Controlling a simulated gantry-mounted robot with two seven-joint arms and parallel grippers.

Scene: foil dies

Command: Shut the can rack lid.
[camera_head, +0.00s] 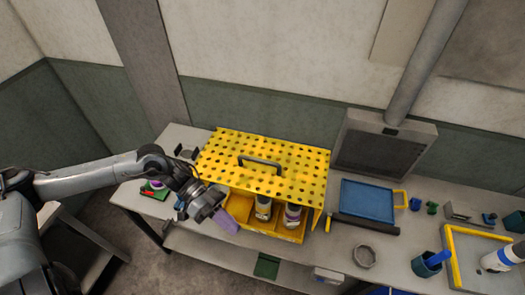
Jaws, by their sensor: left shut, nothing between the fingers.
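The can rack (296,236) is a yellow box on the bench. Its lid (225,150) is a yellow sheet with rows of holes and a grey bar handle (260,162). The lid covers the rear of the rack, and a gap shows below its front edge; the exact lid angle is hard to tell. White cans (263,207) with dark and purple bands show in the gap.
A blue tray (366,201) and a grey panel box (385,146) stand right of the rack. A grey ring (364,256), a blue cup (426,263) and a yellow-edged tray (449,240) lie further right. Small items lie left of the rack.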

